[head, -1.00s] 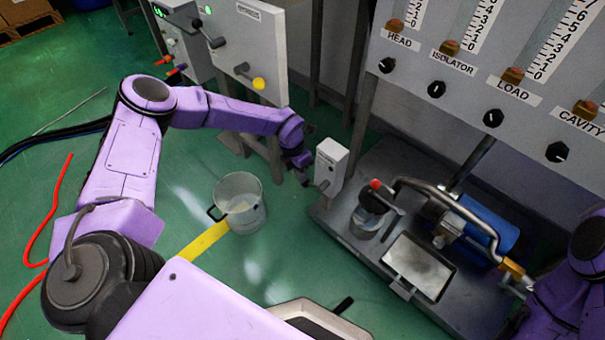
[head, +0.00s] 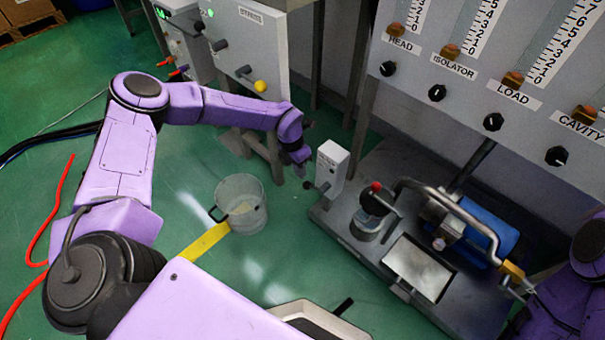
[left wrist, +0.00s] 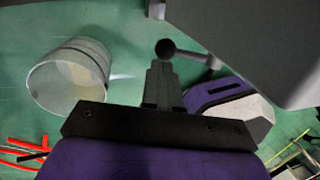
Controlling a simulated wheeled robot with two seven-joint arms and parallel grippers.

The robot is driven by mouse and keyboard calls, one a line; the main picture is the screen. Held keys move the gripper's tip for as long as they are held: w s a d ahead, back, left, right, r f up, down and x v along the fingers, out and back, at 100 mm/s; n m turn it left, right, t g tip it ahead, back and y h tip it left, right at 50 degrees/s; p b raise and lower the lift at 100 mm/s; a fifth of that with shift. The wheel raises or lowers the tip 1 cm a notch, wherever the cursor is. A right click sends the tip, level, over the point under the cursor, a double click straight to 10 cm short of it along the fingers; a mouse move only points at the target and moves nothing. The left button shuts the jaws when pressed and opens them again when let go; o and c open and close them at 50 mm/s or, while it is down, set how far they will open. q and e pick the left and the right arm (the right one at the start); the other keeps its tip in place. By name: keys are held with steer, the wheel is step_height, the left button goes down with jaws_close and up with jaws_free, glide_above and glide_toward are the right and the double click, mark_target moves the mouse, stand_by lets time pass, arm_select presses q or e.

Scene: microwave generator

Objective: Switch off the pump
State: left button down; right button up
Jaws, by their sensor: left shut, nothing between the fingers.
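The pump is a blue cylinder (head: 484,232) with grey piping on a dark base plate at the right of the head view. A small white switch box (head: 333,165) stands at the base's left end, with a short lever (head: 322,188) on its front. My left gripper (head: 301,173) is shut and empty, just left of the box. In the left wrist view, the closed fingertips (left wrist: 160,66) point at the lever's black ball knob (left wrist: 165,48). They look close to it; I cannot tell whether they touch.
A clear bucket (head: 241,203) stands on the green floor left of the box; it also shows in the left wrist view (left wrist: 68,75). A panel with gauges and black knobs (head: 493,122) hangs above the pump. A cabinet (head: 248,50) stands behind my left arm.

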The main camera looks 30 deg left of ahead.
arm_select(q)
steer(key=p+v, duration=0.1)
steer(key=v, duration=0.6)
steer(key=shift+r+p, duration=0.3)
steer(key=shift+p, duration=0.1)
